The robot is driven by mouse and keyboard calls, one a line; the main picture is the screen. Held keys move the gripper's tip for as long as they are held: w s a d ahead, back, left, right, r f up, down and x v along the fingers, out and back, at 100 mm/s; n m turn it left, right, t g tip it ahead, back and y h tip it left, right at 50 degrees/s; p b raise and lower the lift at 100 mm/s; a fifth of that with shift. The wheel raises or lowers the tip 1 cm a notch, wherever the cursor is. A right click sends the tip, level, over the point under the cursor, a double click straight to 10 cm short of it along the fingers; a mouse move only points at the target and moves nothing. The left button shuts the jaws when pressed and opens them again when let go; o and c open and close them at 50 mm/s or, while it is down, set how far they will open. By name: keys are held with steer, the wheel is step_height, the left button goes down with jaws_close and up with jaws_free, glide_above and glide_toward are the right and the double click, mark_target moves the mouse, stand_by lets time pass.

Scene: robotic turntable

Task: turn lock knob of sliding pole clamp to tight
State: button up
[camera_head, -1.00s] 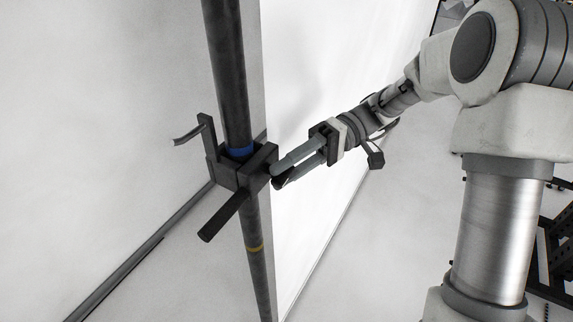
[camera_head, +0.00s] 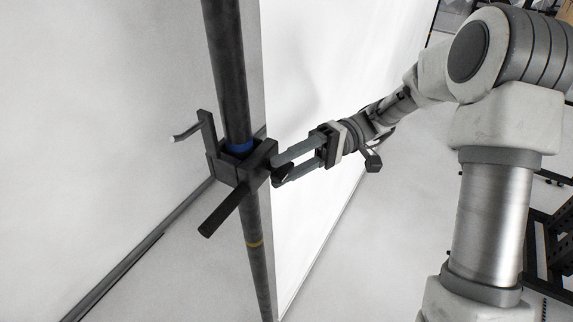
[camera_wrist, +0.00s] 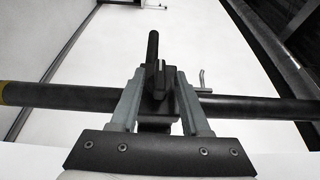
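A dark pole (camera_head: 226,65) runs through the black sliding clamp (camera_head: 228,172), with a blue band just at the clamp's top. A dark lock knob (camera_head: 283,171) sits on the clamp's right side, partly hidden by my fingers. My gripper (camera_head: 279,172) reaches in from the right with its fingers apart on either side of the knob. In the wrist view, the knob (camera_wrist: 159,82) lies between the two grey fingers of my gripper (camera_wrist: 160,85), with gaps seeming to show beside it. Contact cannot be told for sure.
A black bar handle (camera_head: 222,212) sticks out of the clamp toward the lower left. A thin crank-like lever (camera_head: 205,130) rises at its upper left. A yellow band (camera_head: 254,245) marks the pole below. A white panel (camera_head: 320,100) stands behind; dark shelving is at the right.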

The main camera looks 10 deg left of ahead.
steer(key=p+v, duration=0.2)
steer(key=v, duration=1.5)
stand_by(0.4)
steer(key=s+a+m+t+h, duration=0.45)
steer(key=s+h, duration=0.25)
steer(key=s, duration=0.2)
steer(key=s+d+r+m+t+h, duration=0.4)
steer(key=s+d+r+t+h, duration=0.1)
steer(key=s+d+t, duration=0.7)
steer(key=shift+t+h, duration=0.4)
steer(key=shift+t, duration=0.55)
